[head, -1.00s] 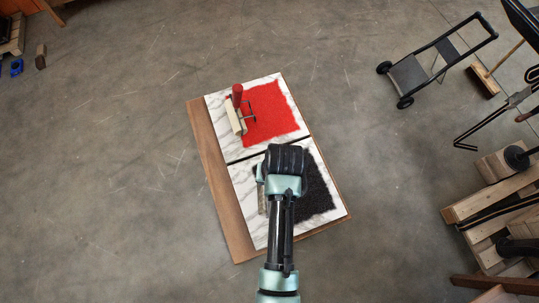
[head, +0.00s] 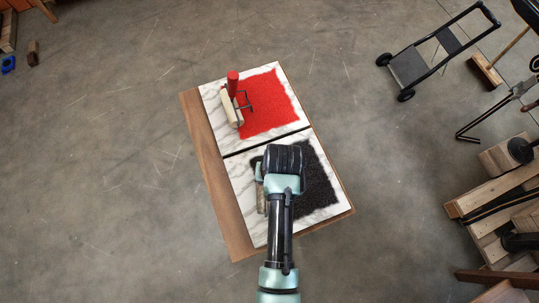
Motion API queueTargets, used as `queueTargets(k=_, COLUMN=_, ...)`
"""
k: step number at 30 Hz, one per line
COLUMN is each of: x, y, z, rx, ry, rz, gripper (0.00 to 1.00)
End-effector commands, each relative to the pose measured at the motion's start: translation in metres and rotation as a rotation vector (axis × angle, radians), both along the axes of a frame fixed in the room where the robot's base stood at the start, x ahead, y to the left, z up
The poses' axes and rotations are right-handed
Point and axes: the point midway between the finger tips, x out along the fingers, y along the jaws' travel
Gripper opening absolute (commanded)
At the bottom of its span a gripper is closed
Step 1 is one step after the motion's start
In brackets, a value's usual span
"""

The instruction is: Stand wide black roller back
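The near marble slab (head: 244,199) carries a black ink patch (head: 317,185). My arm reaches over this slab, and my gripper is hidden beneath the arm's wrist. A roller (head: 262,200), probably the black one, shows only as a narrow strip at the left side of my arm; most of it is hidden. I cannot tell whether my gripper touches it. The far slab (head: 212,103) carries a red ink patch (head: 266,104). A roller with a red handle and pale cylinder (head: 233,108) stands at that patch's left edge, handle up.
Both slabs lie on a brown wooden board (head: 204,150) in the middle of the floor. Stacked timber (head: 495,190) is at the right edge.

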Motion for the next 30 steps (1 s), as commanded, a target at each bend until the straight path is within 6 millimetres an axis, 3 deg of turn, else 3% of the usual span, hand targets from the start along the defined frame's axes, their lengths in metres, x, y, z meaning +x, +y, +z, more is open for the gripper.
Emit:
queueTargets(k=24, x=0.0012, y=0.0000, z=-0.0012, rx=-0.001, ry=-0.004, rz=0.000, gripper=0.00)
queueTargets(k=25, x=0.0012, y=0.0000, z=-0.0012, rx=-0.001, ry=-0.004, rz=0.000, gripper=0.44)
queueTargets(k=30, x=0.0009, y=-0.0001, z=-0.0014, rx=0.000, ry=-0.003, rz=0.000, gripper=0.74)
